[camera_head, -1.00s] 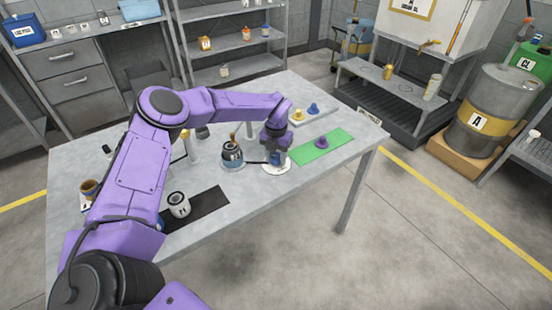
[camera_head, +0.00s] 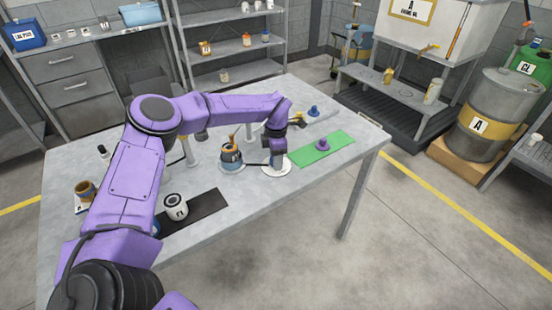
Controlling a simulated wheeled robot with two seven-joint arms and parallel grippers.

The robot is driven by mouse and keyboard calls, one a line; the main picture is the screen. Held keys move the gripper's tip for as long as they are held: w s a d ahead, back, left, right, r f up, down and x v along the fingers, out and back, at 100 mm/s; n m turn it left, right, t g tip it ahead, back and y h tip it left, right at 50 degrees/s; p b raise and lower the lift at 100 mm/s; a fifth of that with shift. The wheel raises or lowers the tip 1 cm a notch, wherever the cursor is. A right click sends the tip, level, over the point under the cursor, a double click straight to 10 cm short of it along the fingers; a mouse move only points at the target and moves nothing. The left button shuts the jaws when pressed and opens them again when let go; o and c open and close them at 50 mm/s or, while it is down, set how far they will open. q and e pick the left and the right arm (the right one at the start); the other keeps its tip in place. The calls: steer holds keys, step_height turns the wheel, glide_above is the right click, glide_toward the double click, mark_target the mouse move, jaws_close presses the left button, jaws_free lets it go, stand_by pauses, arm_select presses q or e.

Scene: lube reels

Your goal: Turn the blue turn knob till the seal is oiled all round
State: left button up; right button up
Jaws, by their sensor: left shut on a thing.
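My left gripper (camera_head: 277,161) points down over a round white base (camera_head: 276,171) on the grey table, right of the middle. It is shut on the blue turn knob, which the fingers mostly hide. A small pot (camera_head: 231,155) with a blue-grey body and a brown-orange top stands just left of it, and a dark line runs from it toward the white base. I cannot make out the seal or any oil on it. My right gripper is not in view.
A green mat (camera_head: 340,142) with a purple knob (camera_head: 322,145) lies right of the gripper. Another blue knob (camera_head: 314,111) and a yellow piece (camera_head: 299,118) sit behind. The table's front right is bare.

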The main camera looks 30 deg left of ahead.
arm_select(q)
steer(key=m, duration=0.5)
steer(key=shift+r+m, duration=0.1)
steer(key=shift+m, duration=0.2)
steer(key=m+p, duration=0.1)
steer(key=m, duration=0.3)
steer(key=shift+m, duration=0.7)
steer(key=o, duration=1.1)
steer(key=shift+c, duration=0.2)
step_height(320, 180, up, 10)
steer(key=b, duration=0.1)
steer(key=shift+r+b, duration=0.2)
steer(key=shift+b, duration=0.2)
